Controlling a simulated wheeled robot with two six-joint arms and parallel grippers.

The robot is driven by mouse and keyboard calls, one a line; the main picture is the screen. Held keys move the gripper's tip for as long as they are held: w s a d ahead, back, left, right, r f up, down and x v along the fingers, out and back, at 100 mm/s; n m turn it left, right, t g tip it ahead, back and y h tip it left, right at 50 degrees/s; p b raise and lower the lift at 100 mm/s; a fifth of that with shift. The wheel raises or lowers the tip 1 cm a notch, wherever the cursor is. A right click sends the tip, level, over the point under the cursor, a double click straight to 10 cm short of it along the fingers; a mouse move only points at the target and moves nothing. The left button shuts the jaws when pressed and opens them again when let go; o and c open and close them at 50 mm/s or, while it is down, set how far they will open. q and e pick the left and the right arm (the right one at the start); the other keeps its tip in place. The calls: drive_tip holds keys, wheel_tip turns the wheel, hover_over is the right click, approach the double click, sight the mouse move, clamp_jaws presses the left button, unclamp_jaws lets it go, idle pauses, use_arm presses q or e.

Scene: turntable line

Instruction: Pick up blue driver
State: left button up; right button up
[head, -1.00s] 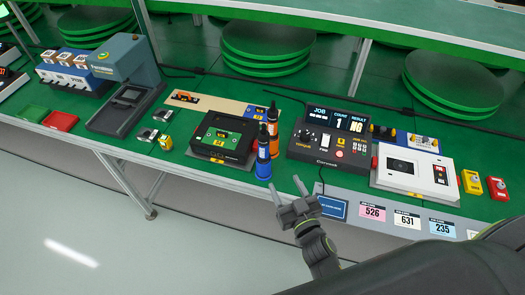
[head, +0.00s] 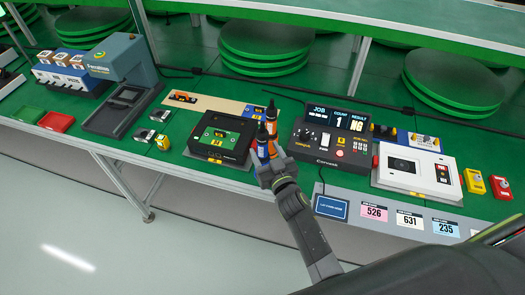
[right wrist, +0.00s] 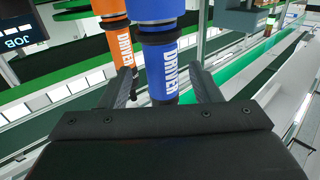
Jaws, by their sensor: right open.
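The blue driver (head: 262,146) stands upright on the green bench, just right of the black fixture. In the right wrist view the blue driver (right wrist: 161,60) is large and sits between the two fingers, labelled DRIVER. An orange driver (head: 271,120) stands just behind it; it also shows in the right wrist view (right wrist: 119,45), beside and partly behind the left finger. My right gripper (head: 268,168) is open at the blue driver, its fingers on either side of it; in the right wrist view (right wrist: 160,85) no closing on it shows. My left gripper is not in view.
The black fixture with a green board (head: 222,137) is close on the left. The JOB counter box (head: 330,143) is close on the right. A white device (head: 418,170) and number cards (head: 374,212) lie farther right.

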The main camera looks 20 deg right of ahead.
drive_tip(key=w, duration=0.1)
drive_tip(key=w+b, duration=0.1)
drive_tip(key=w, duration=0.1)
drive_tip(key=shift+w+a+f, duration=0.2)
drive_tip(key=shift+w+a, duration=0.1)
drive_tip(key=shift+w, duration=0.1)
drive_tip(key=shift+w+b, duration=0.3)
drive_tip(key=shift+w, duration=0.05)
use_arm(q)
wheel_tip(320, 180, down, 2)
use_arm(e)
drive_tip(key=shift+r, duration=0.1)
clamp_jaws()
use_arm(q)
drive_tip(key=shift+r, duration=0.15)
use_arm(e)
drive_tip(key=shift+r, duration=0.15)
